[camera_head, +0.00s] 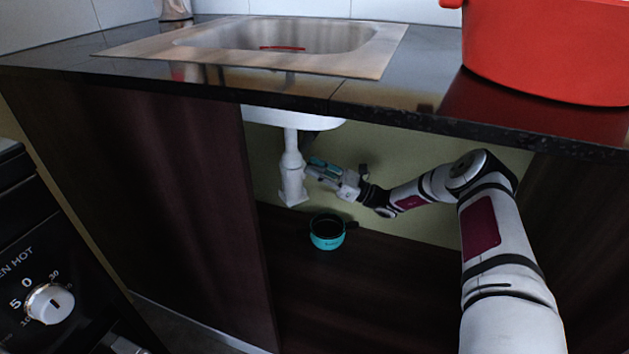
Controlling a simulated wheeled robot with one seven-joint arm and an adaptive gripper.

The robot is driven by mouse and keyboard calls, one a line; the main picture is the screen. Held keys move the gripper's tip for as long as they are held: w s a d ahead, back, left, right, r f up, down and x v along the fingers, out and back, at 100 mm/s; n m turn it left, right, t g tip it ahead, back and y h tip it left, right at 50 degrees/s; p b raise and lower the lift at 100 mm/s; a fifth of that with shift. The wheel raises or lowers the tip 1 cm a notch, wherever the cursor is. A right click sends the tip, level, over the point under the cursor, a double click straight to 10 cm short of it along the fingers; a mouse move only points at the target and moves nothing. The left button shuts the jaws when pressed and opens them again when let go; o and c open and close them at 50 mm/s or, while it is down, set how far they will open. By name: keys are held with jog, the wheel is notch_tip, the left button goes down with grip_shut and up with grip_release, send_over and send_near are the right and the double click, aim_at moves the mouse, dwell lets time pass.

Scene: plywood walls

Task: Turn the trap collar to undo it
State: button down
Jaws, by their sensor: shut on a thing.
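The white drain pipe with its trap (292,180) hangs below the sink inside the open cabinet. The trap collar is too small to make out apart from the pipe. My gripper (308,169) reaches in from the right and meets the right side of the white trap, shut on it around its upper part. The fingertips are small and partly merge with the white pipe, so the exact grip on the collar is hidden.
A teal pot (327,232) stands on the cabinet floor below my gripper. The dark left cabinet panel (170,200) and the counter edge (330,104) bound the opening. A red pot (548,50) stands on the counter; an oven (45,270) is at left.

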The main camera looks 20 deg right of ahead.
jog(key=shift+w+d+r+n+g+y, duration=0.1)
jog(key=shift+w+n+g+y, duration=0.45)
jog(key=shift+g, duration=0.55)
jog(key=shift+w+d+r+n+g+y, duration=0.15)
jog(key=shift+w+n+g+y, duration=0.15)
jog(key=shift+n+g, duration=0.6)
jog(key=shift+w+d+f+n+g+y, duration=0.1)
jog(key=shift+w+n+g+y, duration=0.3)
jog(key=shift+g, duration=0.9)
jog(key=shift+s+n+g, duration=0.15)
jog(key=shift+n+g, duration=0.1)
jog(key=shift+g, duration=0.35)
jog(key=c, duration=1.7)
grip_release()
notch_tip(320, 180, up, 10)
jog(key=shift+f, duration=0.1)
